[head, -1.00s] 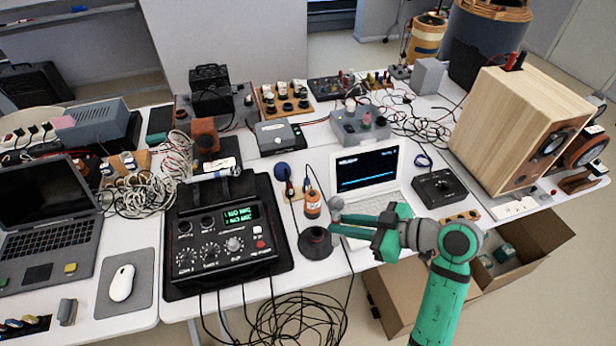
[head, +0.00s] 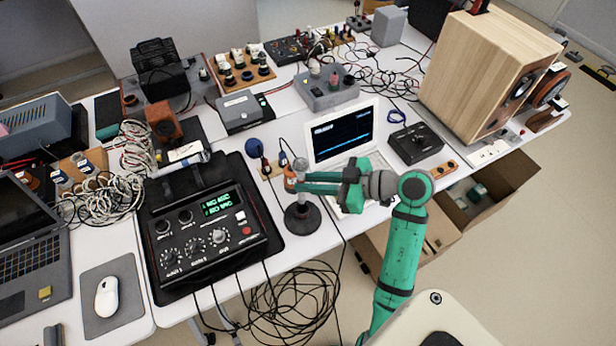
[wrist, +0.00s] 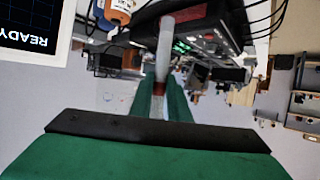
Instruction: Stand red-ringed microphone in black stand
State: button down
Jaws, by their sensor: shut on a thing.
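The red-ringed microphone (head: 301,164) has a grey ball head and stands upright between the fingers of my gripper (head: 304,182). In the wrist view, the pale grey handle of the microphone (wrist: 164,58) and its red ring show at the fingertips of my gripper (wrist: 160,94), which is shut on it. The round black stand (head: 302,218) is on the white table, directly below the microphone in the head view. The grey handle reaches down toward the middle of the stand. I cannot tell whether its lower end is inside the stand or just above it.
A black mixer (head: 205,230) is left of the stand. A white laptop (head: 343,138) is behind my gripper. Loose black cables (head: 290,300) hang below the table edge.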

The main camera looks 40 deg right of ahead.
jog(key=shift+f, duration=4.3)
jog(key=shift+f, duration=0.65)
jog(key=c, duration=1.6)
grip_release()
jog(key=shift+s, duration=0.1)
jog(key=v, duration=1)
jog(key=shift+s+d+r, duration=0.15)
jog(key=shift+s+d, duration=0.05)
jog(key=shift+s, duration=0.05)
